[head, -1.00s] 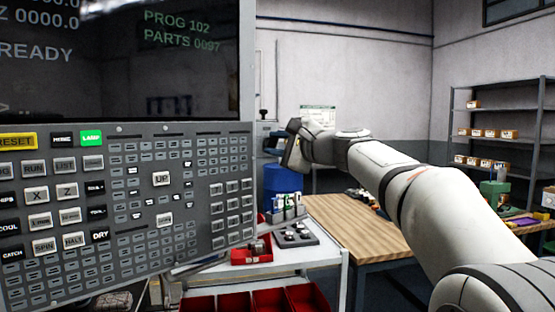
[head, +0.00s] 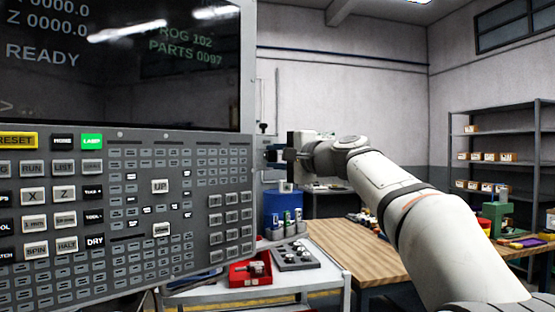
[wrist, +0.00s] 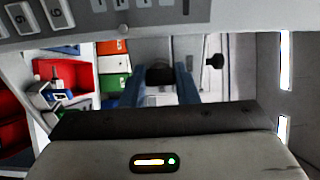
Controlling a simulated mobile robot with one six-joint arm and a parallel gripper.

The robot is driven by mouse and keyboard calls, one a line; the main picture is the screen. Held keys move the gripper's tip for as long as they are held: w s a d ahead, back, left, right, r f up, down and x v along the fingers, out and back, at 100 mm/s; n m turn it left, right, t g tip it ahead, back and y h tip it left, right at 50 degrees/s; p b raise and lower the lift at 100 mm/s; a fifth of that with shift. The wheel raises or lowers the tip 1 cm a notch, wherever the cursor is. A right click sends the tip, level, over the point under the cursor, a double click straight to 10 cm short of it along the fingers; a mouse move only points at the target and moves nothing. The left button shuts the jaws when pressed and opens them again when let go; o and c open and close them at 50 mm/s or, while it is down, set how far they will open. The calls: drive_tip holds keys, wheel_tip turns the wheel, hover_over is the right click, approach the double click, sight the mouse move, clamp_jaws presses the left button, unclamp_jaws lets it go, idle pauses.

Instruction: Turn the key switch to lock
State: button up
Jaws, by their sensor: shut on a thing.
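The control panel (head: 207,140) fills the left of the head view. In the head view the switch is hidden.
A white cart (head: 335,278) with a red tray (head: 240,280) stands below my arm. A wooden table (head: 370,245) and a shelf rack (head: 500,130) are behind.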

drive_tip(key=o, duration=0.7)
drive_tip(key=b+v, duration=0.1)
drive_tip(key=v, duration=0.6)
drive_tip(key=shift+s+d, duration=0.2)
drive_tip(key=shift+d, duration=0.1)
